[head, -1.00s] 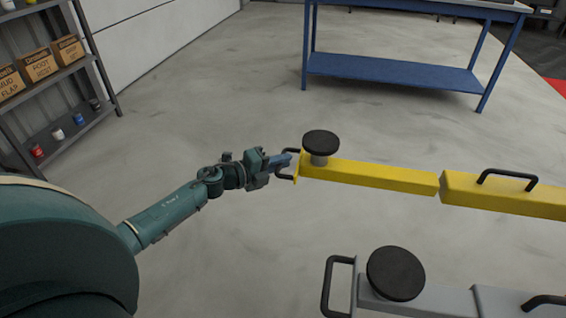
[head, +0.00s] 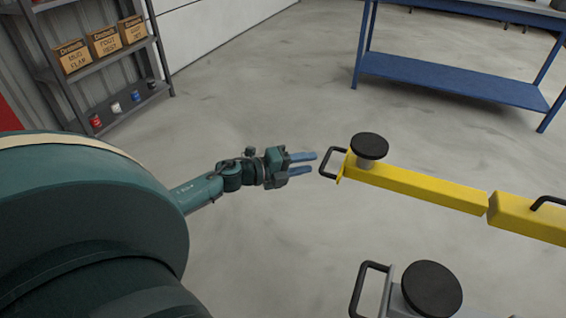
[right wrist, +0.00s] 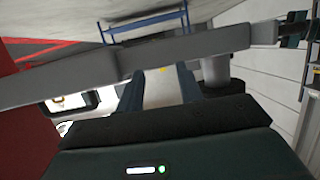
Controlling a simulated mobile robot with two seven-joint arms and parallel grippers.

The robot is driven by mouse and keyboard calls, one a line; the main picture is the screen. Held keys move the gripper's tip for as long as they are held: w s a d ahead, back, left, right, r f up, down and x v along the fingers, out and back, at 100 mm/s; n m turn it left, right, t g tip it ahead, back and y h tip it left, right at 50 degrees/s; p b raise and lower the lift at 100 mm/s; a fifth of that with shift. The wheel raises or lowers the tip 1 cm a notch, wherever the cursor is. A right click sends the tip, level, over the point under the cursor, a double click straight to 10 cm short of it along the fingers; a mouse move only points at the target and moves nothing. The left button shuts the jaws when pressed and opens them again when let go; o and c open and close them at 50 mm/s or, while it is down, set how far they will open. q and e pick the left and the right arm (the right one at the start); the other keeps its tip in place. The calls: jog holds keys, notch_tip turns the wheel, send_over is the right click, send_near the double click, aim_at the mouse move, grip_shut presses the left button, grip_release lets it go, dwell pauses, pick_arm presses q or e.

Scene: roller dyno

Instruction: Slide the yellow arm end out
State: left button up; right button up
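The yellow arm end (head: 420,186) lies across the right half of the head view, with a round black pad (head: 370,146) on top near its left tip. A black loop handle (head: 327,163) sticks out from that tip. A narrow seam separates it from the thicker yellow arm section (head: 525,217). My left gripper (head: 309,163) is just left of the handle, its two blue fingers apart, empty and pointing toward it. My right gripper (right wrist: 158,78) shows only in the right wrist view, its two dark fingers apart with nothing seen between them but background.
A second, grey arm with a black pad (head: 432,289) and loop handle (head: 366,290) is at the bottom right. A blue workbench (head: 450,80) stands behind, a shelf (head: 110,70) with boxes at the back left. The floor between is clear. A grey bar (right wrist: 120,63) crosses the right wrist view.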

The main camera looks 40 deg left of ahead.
pick_arm(q)
jog(key=v, duration=0.6)
jog(key=shift+s+a+p, duration=0.2)
jog(key=shift+s+p, duration=0.1)
jog(key=shift+s, duration=0.05)
